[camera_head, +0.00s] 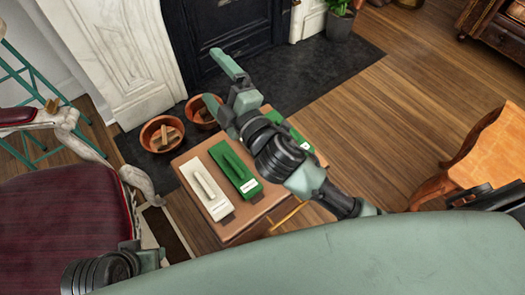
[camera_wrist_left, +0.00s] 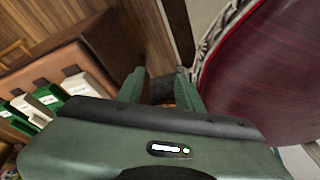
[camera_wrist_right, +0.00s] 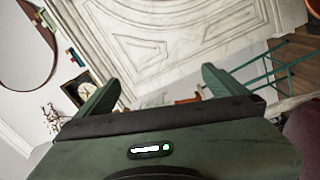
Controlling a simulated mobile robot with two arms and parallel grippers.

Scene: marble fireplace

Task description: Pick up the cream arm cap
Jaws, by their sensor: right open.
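A cream arm cap (camera_head: 205,184) with a raised bar along its top lies at the left end of a small brown table (camera_head: 245,222). It also shows in the left wrist view (camera_wrist_left: 80,85), where another cream piece (camera_wrist_left: 30,108) lies further along the row. My right gripper (camera_head: 212,75) is open and empty, beyond the table in front of the fireplace; its arm crosses over the table and hides part of the row. My left gripper (camera_wrist_left: 160,74) is open and empty, low between the table and the chair; its fingers do not show in the head view.
Green pieces (camera_head: 237,168) lie beside the cream cap. A red upholstered chair (camera_head: 65,215) stands at left. Terracotta bowls (camera_head: 162,134) sit by the marble fireplace (camera_head: 115,60). An orange wooden seat (camera_head: 480,160) stands at right.

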